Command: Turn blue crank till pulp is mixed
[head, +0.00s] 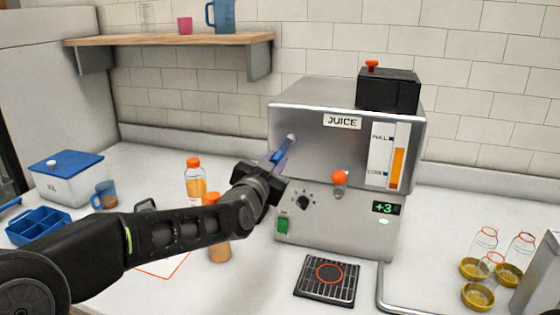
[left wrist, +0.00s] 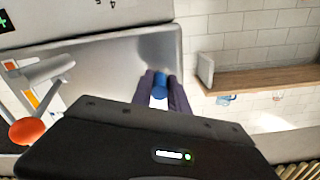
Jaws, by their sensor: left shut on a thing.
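The blue crank (head: 282,151) sticks out from the upper left of the front of the silver juicer (head: 330,232). My left gripper (head: 277,166) is at the crank, with its fingers on either side of the blue handle. In the left wrist view the blue crank end (left wrist: 160,85) sits between the two dark fingers (left wrist: 160,92), which are shut on it. The gauge (head: 398,155) on the juicer's right shows an orange column, and the small display (head: 386,208) reads +3. The pulp itself is not visible. My right gripper is not in view.
An orange-knobbed tap (head: 339,178) is on the juicer's front, above a drip tray (head: 327,276). A wooden shelf (head: 170,40) hangs above.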

